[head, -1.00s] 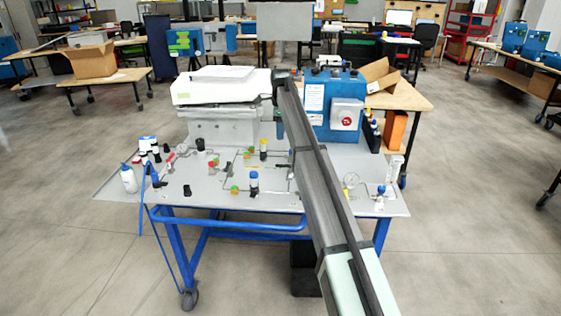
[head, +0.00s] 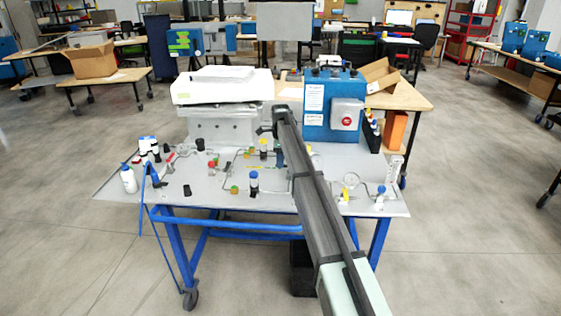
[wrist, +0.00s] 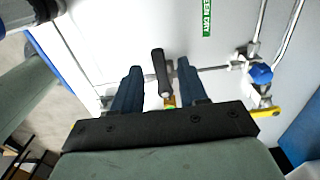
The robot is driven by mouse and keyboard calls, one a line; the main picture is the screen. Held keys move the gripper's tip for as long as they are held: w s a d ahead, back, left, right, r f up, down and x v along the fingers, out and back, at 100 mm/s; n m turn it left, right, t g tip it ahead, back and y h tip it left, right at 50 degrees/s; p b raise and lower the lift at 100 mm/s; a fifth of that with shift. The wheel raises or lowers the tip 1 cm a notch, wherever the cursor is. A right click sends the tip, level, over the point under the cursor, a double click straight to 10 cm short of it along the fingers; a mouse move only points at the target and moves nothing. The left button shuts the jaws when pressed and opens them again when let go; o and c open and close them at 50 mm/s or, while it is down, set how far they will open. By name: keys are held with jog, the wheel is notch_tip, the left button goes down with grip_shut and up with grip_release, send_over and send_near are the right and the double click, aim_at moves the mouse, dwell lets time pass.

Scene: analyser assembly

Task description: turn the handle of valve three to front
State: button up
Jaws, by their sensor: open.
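My gripper (wrist: 159,67) is open in the wrist view, with its two dark blue fingers apart. A black bar-shaped handle (wrist: 160,68) lies between the fingers, with visible gaps on both sides. A small yellow-green part shows at its near end. I cannot read a number on it, so I cannot tell whether this is valve three. In the head view my gripper (head: 279,158) is low over the grey panel (head: 215,200), partly hidden by my arm. The valve below it is hidden there.
A blue-knobbed fitting (wrist: 261,73) with metal tubing stands right of the fingers. In the head view, a blue-capped black part (head: 254,181), a yellow-banded black part (head: 263,147) and a blue box (head: 318,128) are nearby. A white device (head: 222,88) stands behind.

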jog(key=shift+f, duration=0.35)
grip_shut()
dwell(0.3)
